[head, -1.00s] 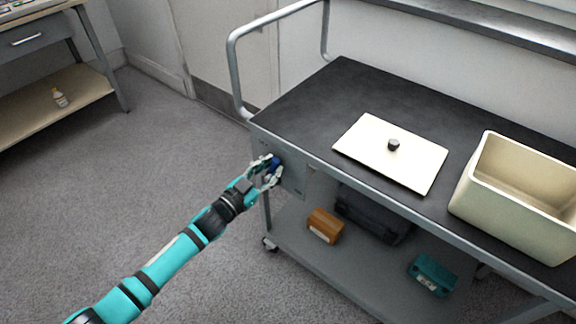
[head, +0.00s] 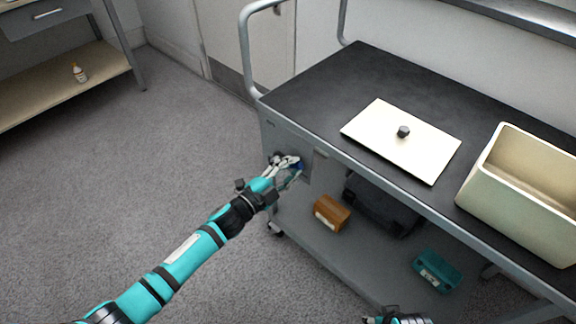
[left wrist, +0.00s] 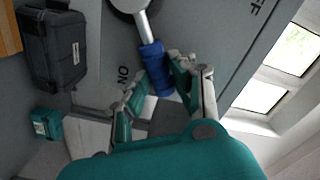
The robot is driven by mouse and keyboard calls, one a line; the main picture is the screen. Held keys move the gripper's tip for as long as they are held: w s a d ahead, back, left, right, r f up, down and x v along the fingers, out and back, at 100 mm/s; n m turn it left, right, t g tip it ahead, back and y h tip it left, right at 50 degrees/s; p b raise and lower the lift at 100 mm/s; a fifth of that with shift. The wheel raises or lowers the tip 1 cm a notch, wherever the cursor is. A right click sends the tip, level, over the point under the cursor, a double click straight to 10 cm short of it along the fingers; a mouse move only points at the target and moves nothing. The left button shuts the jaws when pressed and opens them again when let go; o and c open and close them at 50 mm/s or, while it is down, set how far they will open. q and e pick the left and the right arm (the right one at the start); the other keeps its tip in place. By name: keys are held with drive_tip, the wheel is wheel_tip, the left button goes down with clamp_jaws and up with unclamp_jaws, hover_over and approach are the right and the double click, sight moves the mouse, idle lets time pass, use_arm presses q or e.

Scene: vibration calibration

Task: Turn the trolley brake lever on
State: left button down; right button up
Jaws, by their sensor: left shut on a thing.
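The brake lever has a metal shaft and a blue grip (left wrist: 155,68), running down from a round pivot at the top edge of the left wrist view. "ON" is printed on the grey panel (left wrist: 205,35) just left of the grip. The partly cut-off "OFF" label (left wrist: 258,8) is farther away at upper right. My left gripper (left wrist: 157,85) is shut on the blue grip, a finger on each side. In the head view my left gripper (head: 288,164) is at the trolley's (head: 345,75) end panel and partly hides the lever. My right gripper (head: 397,319) barely shows at the bottom edge.
The trolley top holds a cream lid (head: 375,130) and an open cream box (head: 500,190). Its lower shelf holds a brown box (head: 331,213), a black case (head: 380,210) and a teal box (head: 438,270). Open floor lies left of the trolley.

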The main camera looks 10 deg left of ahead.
use_arm(q)
drive_tip(key=shift+s+d+f+m, duration=0.1)
drive_tip(key=shift+f+m, duration=0.15)
drive_tip(key=shift+m, duration=0.05)
use_arm(e)
drive_tip(key=shift+r, duration=0.45)
use_arm(q)
drive_tip(key=c, duration=1.1)
unclamp_jaws()
drive_tip(key=v, duration=1.2)
